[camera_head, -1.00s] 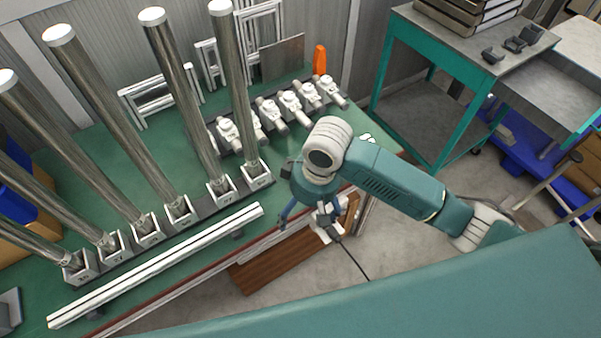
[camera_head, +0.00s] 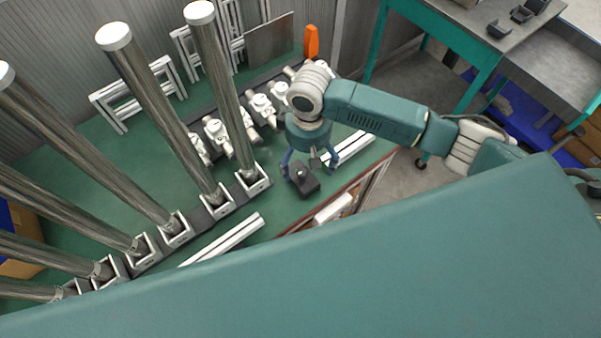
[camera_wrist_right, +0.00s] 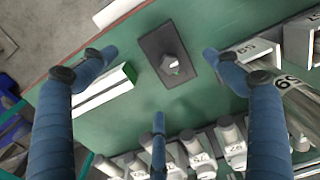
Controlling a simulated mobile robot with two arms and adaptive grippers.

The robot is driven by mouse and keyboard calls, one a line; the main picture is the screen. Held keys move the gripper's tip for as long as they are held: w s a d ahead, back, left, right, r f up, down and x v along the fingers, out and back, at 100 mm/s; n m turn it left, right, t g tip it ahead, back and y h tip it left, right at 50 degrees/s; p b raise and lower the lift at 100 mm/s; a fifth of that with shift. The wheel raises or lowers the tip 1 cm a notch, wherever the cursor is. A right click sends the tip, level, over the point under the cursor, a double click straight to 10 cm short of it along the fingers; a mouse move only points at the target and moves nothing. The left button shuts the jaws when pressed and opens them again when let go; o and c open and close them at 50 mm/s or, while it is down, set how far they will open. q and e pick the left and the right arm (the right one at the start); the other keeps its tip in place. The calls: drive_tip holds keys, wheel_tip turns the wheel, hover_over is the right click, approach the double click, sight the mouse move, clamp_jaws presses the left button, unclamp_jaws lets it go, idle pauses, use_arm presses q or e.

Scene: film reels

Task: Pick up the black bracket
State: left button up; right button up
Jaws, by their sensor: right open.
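The black bracket (camera_head: 304,184), a dark flat plate with a raised knob, lies on the green tabletop (camera_head: 273,207) near its front edge. It also shows whole in the right wrist view (camera_wrist_right: 156,42). My right gripper (camera_head: 311,164) is open and empty above the bracket. In the wrist view its blue fingers (camera_wrist_right: 160,54) spread to the left, right and below the bracket, apart from it. My left gripper is not in view.
Tall metal tubes (camera_head: 160,107) stand in numbered sockets left of the gripper. White valve-like fittings (camera_head: 262,108) line the table behind. White rails (camera_head: 222,240) and (camera_head: 348,147) lie left and right of the bracket. A teal cart (camera_head: 480,48) stands at the back right.

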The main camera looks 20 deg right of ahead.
sight(305, 171)
drive_tip(key=shift+f, duration=0.65)
drive_tip(key=f, duration=0.2)
drive_tip(key=f+p, duration=0.1)
drive_tip(key=f, duration=0.2)
drive_tip(key=shift+w+a, duration=0.2)
drive_tip(key=shift+c, duration=0.8)
drive_tip(key=c, duration=1.3)
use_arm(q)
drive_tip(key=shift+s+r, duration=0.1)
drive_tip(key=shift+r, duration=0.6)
use_arm(e)
drive_tip(key=shift+c, duration=0.3)
drive_tip(key=shift+r, duration=0.15)
